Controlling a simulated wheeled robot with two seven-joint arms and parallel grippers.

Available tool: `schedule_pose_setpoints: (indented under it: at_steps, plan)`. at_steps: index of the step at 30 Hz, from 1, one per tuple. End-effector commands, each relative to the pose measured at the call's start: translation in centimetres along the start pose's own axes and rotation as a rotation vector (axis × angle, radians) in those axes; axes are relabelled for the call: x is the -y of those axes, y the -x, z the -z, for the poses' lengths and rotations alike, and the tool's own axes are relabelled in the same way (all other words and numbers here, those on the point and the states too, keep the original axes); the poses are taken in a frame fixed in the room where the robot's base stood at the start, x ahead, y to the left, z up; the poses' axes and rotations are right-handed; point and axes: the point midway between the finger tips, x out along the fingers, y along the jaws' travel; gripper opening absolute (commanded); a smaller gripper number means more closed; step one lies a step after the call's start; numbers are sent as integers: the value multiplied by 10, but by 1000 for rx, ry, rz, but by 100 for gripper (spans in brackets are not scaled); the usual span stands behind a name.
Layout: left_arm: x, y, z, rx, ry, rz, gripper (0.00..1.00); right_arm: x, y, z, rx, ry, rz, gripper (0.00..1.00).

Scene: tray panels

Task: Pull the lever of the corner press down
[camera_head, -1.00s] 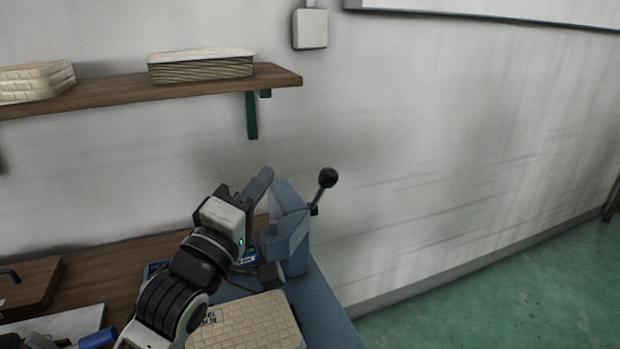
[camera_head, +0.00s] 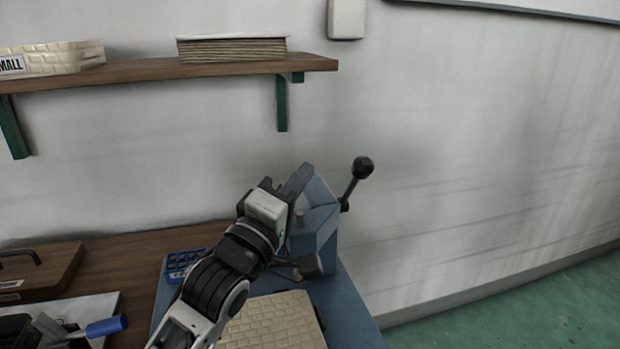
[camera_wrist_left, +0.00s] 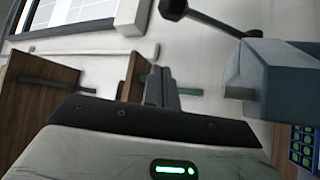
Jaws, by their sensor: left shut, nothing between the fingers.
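The corner press (camera_head: 322,238) is a blue-grey angular body at the back right corner of the bench. Its lever (camera_head: 352,190) is a dark rod with a black ball knob (camera_head: 363,167), tilted up and to the right. My left gripper (camera_head: 302,174) is shut and empty, pointing up beside the press's upper left, partly in front of it. It is left of the knob and apart from it. In the left wrist view the shut fingers (camera_wrist_left: 158,85) lie below the knob (camera_wrist_left: 173,8) and left of the press (camera_wrist_left: 275,80). My right gripper is not in view.
A cream woven-pattern panel (camera_head: 275,325) lies on the blue surface near my left arm. A blue-handled tool (camera_head: 105,326) is at bottom left. The wall right of the lever is clear.

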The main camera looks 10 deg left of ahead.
Motion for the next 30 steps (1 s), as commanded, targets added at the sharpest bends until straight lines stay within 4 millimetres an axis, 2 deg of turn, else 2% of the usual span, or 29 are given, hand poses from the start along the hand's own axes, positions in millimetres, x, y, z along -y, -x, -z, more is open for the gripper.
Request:
schedule_pose_setpoints:
  at_steps: [3,12,15,21,30]
  plan:
    - [-3,-26,0,1,0,-3,0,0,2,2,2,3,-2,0]
    - [-2,-83,0,1,0,-2,0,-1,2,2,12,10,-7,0]
    - [0,-73,-18,3,5,1,0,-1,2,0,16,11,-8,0]
    - [0,-66,-35,3,2,0,0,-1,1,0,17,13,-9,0]
    - [0,-65,-39,2,0,0,0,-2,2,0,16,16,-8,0]
